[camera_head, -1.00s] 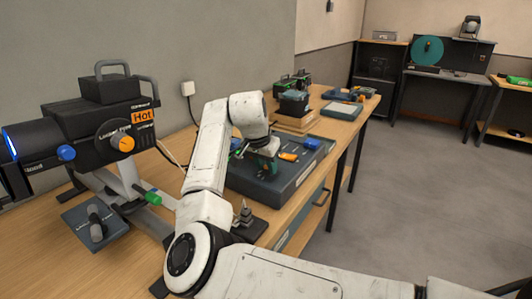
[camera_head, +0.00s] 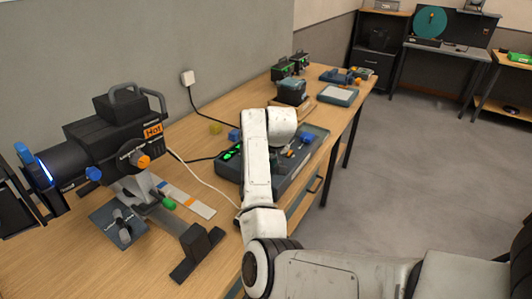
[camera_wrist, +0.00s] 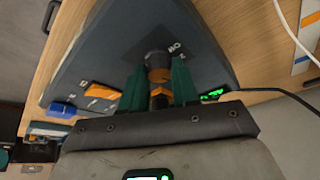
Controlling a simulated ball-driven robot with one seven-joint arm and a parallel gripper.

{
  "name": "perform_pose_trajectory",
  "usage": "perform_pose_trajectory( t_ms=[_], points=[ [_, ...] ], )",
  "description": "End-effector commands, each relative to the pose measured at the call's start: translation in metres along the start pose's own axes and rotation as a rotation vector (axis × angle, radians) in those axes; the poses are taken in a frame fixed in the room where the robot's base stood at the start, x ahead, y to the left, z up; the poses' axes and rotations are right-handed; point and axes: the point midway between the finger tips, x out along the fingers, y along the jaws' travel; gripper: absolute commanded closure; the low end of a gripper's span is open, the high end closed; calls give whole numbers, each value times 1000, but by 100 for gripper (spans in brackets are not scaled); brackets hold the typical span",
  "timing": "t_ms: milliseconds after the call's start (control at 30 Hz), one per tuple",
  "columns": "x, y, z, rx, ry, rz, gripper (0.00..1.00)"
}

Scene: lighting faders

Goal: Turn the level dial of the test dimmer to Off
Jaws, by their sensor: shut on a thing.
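The test dimmer is most likely the dark slanted console (camera_head: 292,173) on the bench; it fills much of the wrist view (camera_wrist: 110,48). Its round dark dial with an orange band (camera_wrist: 157,60) stands up from the panel, with white lettering beside it, too small to read surely. My gripper (camera_wrist: 158,82) has its two green fingers on either side of the dial and is shut on it. The dial's pointer position cannot be told.
A spotlight (camera_head: 112,140) marked "Hot" stands at the left of the bench. A blue block (camera_head: 307,138), orange fader caps (camera_wrist: 103,88) and green lit displays (camera_wrist: 213,93) are on the console. Cables run behind it. Open floor (camera_head: 430,150) lies to the right.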

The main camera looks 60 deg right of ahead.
Motion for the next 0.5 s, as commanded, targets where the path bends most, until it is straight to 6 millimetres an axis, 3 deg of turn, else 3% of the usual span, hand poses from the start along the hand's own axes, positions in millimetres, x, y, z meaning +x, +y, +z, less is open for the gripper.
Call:
perform_pose_trajectory(
  t_ms=[500],
  points=[
    [-2,4,-1,-453,-4,-189,100]
  ],
)
